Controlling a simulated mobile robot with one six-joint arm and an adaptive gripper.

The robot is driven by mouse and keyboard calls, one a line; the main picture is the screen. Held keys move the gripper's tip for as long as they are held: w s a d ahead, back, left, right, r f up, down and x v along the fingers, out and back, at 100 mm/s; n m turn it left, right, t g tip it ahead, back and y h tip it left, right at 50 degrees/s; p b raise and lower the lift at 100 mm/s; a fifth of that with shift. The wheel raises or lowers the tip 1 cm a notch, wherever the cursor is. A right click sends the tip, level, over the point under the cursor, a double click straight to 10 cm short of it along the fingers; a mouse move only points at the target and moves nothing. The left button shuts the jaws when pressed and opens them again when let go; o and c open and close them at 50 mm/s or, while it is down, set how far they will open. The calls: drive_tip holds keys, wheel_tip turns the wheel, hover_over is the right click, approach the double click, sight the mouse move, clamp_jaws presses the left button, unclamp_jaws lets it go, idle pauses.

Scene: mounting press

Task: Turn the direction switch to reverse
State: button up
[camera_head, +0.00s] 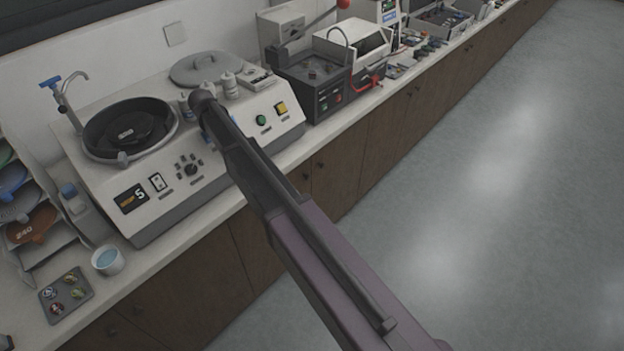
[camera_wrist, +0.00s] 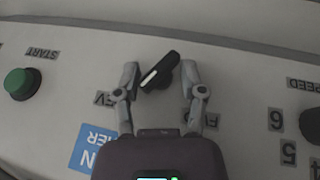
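The direction switch (camera_wrist: 160,71) is a black bar knob with a white line, seen upside down in the wrist view on the pale panel. It is tilted, its white-marked end to the lower left, on the side of a partly hidden label ending in "EV" (camera_wrist: 105,98). A label starting with F (camera_wrist: 205,120) is partly hidden on the right. My gripper (camera_wrist: 159,67) is open, one finger on each side of the knob, with gaps showing; whether either touches is unclear. In the head view my arm hides the switch and gripper in front of the grinder-polisher (camera_head: 160,205).
A green START button (camera_wrist: 21,84) is left of my gripper in the wrist view; speed numbers (camera_wrist: 276,119) are at right. In the head view, a round basin (camera_head: 100,147), speed knob (camera_head: 191,170) and yellow button (camera_head: 281,108) are around my arm. Open floor (camera_head: 490,190) lies right.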

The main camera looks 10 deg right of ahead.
drive_tip(key=shift+s+a+f+n+t+h+b, duration=0.1)
drive_tip(key=shift+n+t+h+b, duration=0.35)
drive_tip(key=shift+t+h, duration=0.1)
drive_tip(key=shift+s+f+n+t+h+b, duration=0.1)
drive_tip(key=shift+n+t+h+b, duration=0.35)
drive_tip(key=shift+t+h, duration=0.1)
drive_tip(key=shift+n+t+h+b, duration=0.7)
drive_tip(key=shift+t+b, duration=0.25)
drive_tip(key=shift+t, duration=0.15)
drive_tip(key=shift+a+r, duration=0.15)
drive_tip(key=shift+r, duration=0.15)
drive_tip(key=shift+p+v, duration=1.05)
drive_tip(key=p+v, duration=0.9)
drive_tip(key=v, duration=0.3)
drive_tip(key=s+d+f+m+g+y, duration=0.1)
drive_tip(key=s+d+f+m+y, duration=0.1)
drive_tip(key=s+d, duration=0.4)
drive_tip(key=s+d+f+m+g+y+b, duration=0.1)
drive_tip(key=s+d+m, duration=0.3)
drive_tip(key=d, duration=0.9)
drive_tip(key=s+d+f+m+g+y+b, duration=0.1)
drive_tip(key=s+d+f+m+y, duration=0.2)
drive_tip(key=s+d, duration=0.5)
drive_tip(key=shift+s+d+f+m+g, duration=0.2)
drive_tip(key=shift+d+f+m+g, duration=0.2)
drive_tip(key=shift+d, duration=0.7)
drive_tip(key=shift+w+a, duration=0.1)
drive_tip(key=shift+w, duration=0.05)
